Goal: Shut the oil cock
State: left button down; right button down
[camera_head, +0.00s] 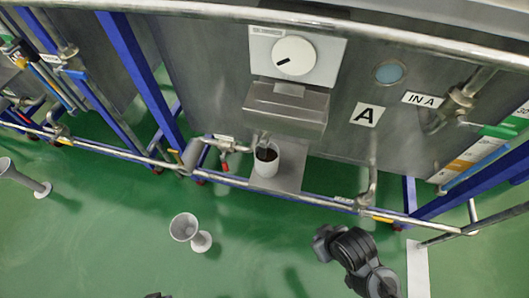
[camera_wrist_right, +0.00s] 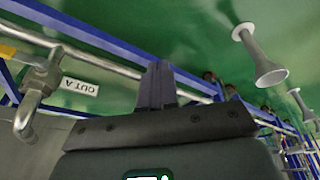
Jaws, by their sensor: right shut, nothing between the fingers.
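In the head view a small valve with a red handle (camera_head: 224,164) sits on the pipe under the grey tank, left of a white cup (camera_head: 268,171). The cup holds something dark and stands below a metal box (camera_head: 287,107). I cannot tell for certain which fitting is the oil cock. My right gripper (camera_head: 323,240) is in front of the lower rail, right of the cup and apart from it. In the right wrist view its dark fingers (camera_wrist_right: 158,85) are together and empty. A dark tip (camera_head: 156,295) at the bottom edge may be my left gripper; its jaws are not visible.
A white dial (camera_head: 294,55) is on the tank front. A metal pipe fitting (camera_head: 367,187) hangs near the right gripper; the wrist view shows a "CUT A" label (camera_wrist_right: 80,86). Grey funnel-shaped stands (camera_head: 184,228) are on the green floor, which is otherwise mostly clear.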

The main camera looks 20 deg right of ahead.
jog(key=w+a+r+n+t+y+p, duration=0.1)
jog(key=w+a+r+t+y+p, duration=0.15)
jog(key=w+t, duration=0.35)
jog(key=w+a+r+t+y+p, duration=0.1)
jog(key=w+a+r+t+y, duration=0.25)
jog(key=w+t, duration=0.2)
jog(key=d+r+n+g+y+p, duration=0.4)
jog(key=d+r+n+y+p, duration=0.3)
jog(key=d+r+p, duration=0.3)
jog(key=d+y+p, duration=0.1)
jog(key=d+p, duration=0.1)
jog(key=p, duration=0.2)
jog(key=shift+w+r+n+y+p, duration=0.15)
jog(key=shift+r+n+y+p, duration=0.25)
jog(key=shift+d, duration=0.1)
